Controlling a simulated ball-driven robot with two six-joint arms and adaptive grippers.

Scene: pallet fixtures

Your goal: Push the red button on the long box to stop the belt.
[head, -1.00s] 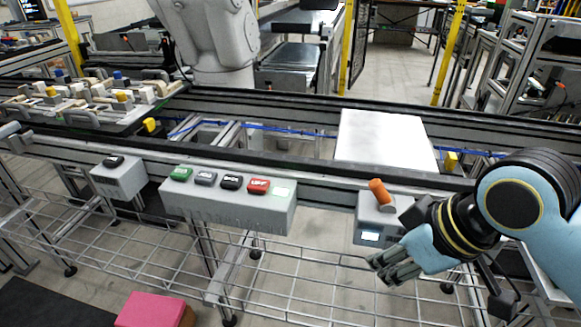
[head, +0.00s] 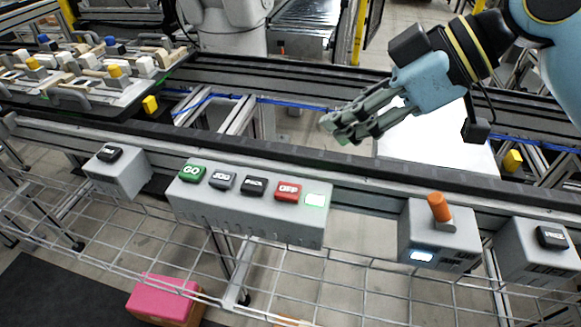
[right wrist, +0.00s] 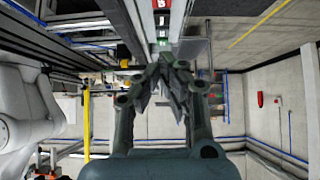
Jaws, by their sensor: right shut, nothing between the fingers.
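The long grey box (head: 250,222) is fixed to the near rail of the belt frame in the head view. In the right wrist view the shut fingers (right wrist: 165,62) point toward a strip of buttons at the top edge. My left gripper is not in view.
A small box with an orange knob (head: 439,207) and another with a black button (head: 551,237) stand to the right. A single-button box (head: 120,175) stands to the left. A loaded pallet (head: 90,75) is at the back left, a white plate (head: 440,140) behind my gripper.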

